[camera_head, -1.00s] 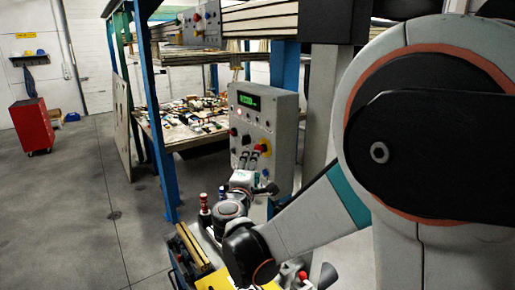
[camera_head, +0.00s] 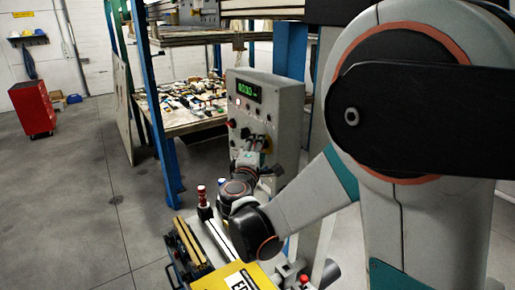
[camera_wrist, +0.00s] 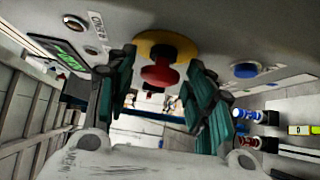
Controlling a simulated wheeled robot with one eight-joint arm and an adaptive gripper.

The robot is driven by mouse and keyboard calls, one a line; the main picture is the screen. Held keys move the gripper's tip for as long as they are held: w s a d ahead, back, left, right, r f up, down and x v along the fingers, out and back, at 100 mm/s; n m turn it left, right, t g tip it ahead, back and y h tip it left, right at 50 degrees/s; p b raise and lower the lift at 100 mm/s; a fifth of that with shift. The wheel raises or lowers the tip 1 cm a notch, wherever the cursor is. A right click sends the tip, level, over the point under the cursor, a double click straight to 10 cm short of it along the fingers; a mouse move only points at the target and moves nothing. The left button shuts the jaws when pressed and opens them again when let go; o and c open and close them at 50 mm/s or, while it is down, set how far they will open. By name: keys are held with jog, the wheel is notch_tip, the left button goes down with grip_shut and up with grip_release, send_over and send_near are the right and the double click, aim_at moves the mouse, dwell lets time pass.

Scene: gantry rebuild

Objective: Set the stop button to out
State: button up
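The stop button is a red mushroom knob (camera_wrist: 160,70) on a yellow collar (camera_wrist: 164,45), in the upper middle of the wrist view. My gripper (camera_wrist: 162,68) is open. Its two dark green fingers stand apart on either side of the knob, with visible gaps, and nothing is held. The button is on the grey control panel (camera_head: 285,125), which stands at the middle of the head view with a lit green display (camera_head: 248,92). There my gripper (camera_head: 257,143) is close to the panel's lower face and largely hides the stop button.
A blue button (camera_wrist: 246,70) sits right of the stop button in the wrist view, and a green display (camera_wrist: 62,55) is at left. In the head view a cluttered table (camera_head: 190,128) stands behind, and a blue post (camera_head: 156,110) rises left of the panel. Open floor lies left.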

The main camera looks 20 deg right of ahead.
grip_shut()
jog(key=shift+s+a+b, duration=0.15)
jog(key=shift+a+b, duration=0.3)
jog(key=shift+b, duration=0.1)
jog(key=shift+f, duration=0.1)
jog(key=shift+o, duration=1.7)
grip_release()
jog(key=shift+a, duration=0.1)
jog(key=shift+o, duration=0.5)
jog(key=shift+s+a, duration=0.1)
jog(key=shift+a, duration=0.1)
jog(key=shift+d, duration=0.1)
jog(key=shift+d, duration=0.1)
